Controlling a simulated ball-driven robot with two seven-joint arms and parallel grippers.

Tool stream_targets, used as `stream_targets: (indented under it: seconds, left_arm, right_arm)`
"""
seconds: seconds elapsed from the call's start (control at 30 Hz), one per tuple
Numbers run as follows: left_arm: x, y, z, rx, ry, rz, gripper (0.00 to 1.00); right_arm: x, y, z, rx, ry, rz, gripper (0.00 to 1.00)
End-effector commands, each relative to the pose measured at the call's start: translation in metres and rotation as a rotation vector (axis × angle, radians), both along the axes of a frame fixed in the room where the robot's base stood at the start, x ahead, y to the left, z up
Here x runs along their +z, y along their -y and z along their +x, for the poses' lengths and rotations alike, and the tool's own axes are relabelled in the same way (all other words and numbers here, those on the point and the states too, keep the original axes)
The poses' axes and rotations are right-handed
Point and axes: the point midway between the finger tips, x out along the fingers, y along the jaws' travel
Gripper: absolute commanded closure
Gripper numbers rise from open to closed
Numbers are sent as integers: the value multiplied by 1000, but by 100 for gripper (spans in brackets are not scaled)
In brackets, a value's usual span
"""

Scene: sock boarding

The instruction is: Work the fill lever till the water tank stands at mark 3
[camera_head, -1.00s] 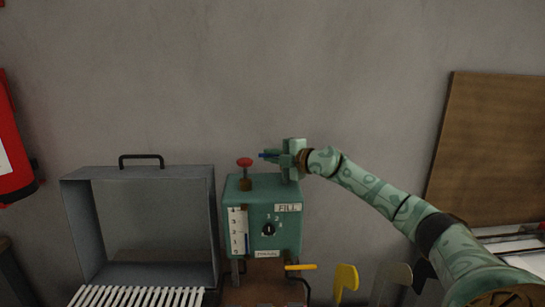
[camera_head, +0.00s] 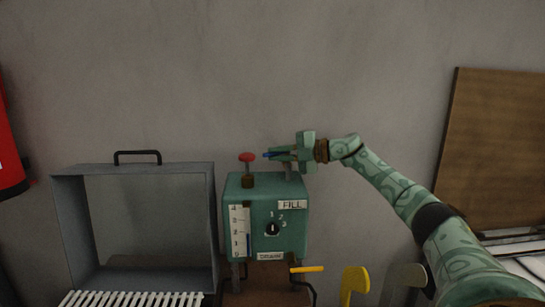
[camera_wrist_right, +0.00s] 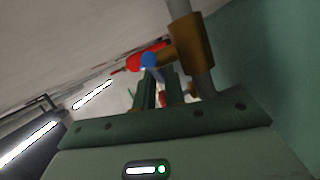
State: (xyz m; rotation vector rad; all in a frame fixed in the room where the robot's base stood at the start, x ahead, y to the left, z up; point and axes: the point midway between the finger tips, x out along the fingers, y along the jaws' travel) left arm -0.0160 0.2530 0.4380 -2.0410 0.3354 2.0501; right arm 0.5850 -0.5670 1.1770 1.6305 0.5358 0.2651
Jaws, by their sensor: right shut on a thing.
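The green water tank box (camera_head: 240,190) stands in the middle of the head view, with a FILL label on its front. A white numbered scale (camera_head: 237,218) is at its left; a dark blue strip shows low on it, too small to read exactly. My right gripper (camera_head: 280,154) is above the box top, shut on the blue-tipped fill lever (camera_head: 267,155). The lever's blue end (camera_wrist_right: 148,60) and brass collar (camera_wrist_right: 194,42) show in the right wrist view. The fingers hide part of the lever. My left gripper is not in view.
A red knob (camera_head: 247,157) stands on the box top, left of the gripper. A dial (camera_head: 272,229) is on the front. A grey open case (camera_head: 66,225) stands to the left. A yellow handle (camera_head: 307,269) sticks out below the box. Bare wall is behind.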

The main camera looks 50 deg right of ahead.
Motion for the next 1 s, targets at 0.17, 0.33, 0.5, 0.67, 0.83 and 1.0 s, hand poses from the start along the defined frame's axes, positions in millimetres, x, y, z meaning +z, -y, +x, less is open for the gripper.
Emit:
stream_targets:
  seconds: [0.17,0.33,0.5,0.67,0.83,1.0]
  left_arm:
    - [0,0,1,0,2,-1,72]
    - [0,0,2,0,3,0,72]
    - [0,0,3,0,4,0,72]
    - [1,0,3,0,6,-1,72]
    - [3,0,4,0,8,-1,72]
    - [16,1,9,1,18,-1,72]
  right_arm:
    - [-2,0,0,-1,-4,-1,79]
    - [-1,0,0,-1,-2,-1,79]
    - [0,5,-8,-3,-4,-3,79]
    - [2,20,-33,-5,-9,-5,79]
    - [6,35,-60,-5,-11,-3,79]
    - [14,44,-79,-1,-8,-1,79]
